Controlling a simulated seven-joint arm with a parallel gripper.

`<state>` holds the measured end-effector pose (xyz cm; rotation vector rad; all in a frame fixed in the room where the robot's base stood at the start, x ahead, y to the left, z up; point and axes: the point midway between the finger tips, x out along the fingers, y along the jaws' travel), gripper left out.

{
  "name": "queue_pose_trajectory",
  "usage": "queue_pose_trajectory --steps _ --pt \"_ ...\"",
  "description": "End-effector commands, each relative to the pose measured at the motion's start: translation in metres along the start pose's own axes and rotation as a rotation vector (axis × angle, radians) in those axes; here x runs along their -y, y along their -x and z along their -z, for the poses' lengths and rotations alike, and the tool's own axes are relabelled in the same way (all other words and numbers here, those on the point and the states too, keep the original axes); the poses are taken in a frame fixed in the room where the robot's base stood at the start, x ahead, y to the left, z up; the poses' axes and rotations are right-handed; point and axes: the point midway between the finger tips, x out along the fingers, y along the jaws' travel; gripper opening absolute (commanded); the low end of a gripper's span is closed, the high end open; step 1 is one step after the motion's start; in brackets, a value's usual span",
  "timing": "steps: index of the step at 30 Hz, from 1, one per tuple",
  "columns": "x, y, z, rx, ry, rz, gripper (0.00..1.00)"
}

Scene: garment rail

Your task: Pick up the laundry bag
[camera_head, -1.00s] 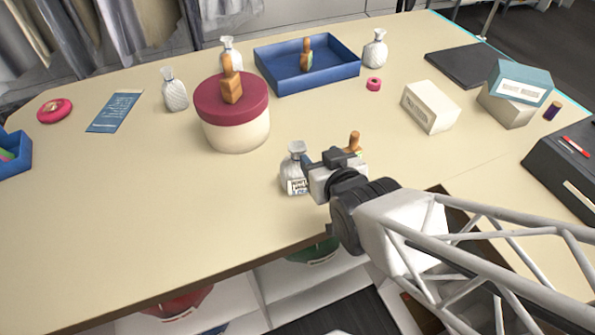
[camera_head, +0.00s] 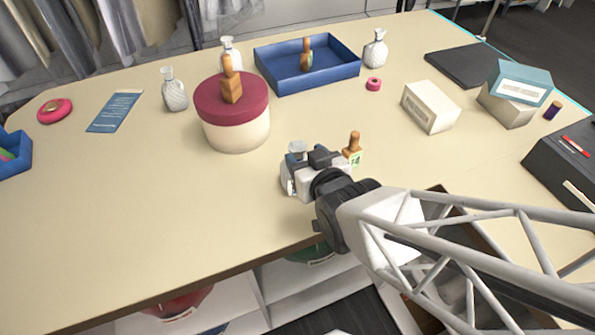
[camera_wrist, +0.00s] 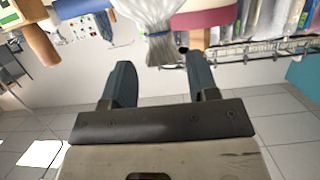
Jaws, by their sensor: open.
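Several similar pale grey, pleated bag-like items with gathered necks stand on the table. The nearest, which I take for the laundry bag (camera_head: 289,183), stands upright near the front edge, partly hidden by my gripper (camera_head: 303,168). In the wrist view, a pale pleated bag (camera_wrist: 152,14) hangs in from the top edge, its gathered neck pointing toward the space between the fingers. My gripper (camera_wrist: 160,72) is open there, its two blue-grey fingers apart with nothing clasped between them. In the head view the fingertips are hard to make out against the bag.
A brown wooden-handled item (camera_head: 353,148) with a green label stands close right of my gripper. A round cream box with a red lid (camera_head: 236,128) stands behind left. A blue tray (camera_head: 280,84) and a white box (camera_head: 430,108) are farther back. The front left table is clear.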

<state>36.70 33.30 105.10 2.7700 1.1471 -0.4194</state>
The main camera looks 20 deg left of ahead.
Motion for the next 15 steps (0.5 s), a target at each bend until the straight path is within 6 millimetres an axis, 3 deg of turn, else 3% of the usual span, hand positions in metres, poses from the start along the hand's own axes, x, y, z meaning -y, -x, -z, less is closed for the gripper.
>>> queue_pose_trajectory --steps 15 --pt "0.0 -0.0093 0.0 0.0 0.0 0.0 0.54"
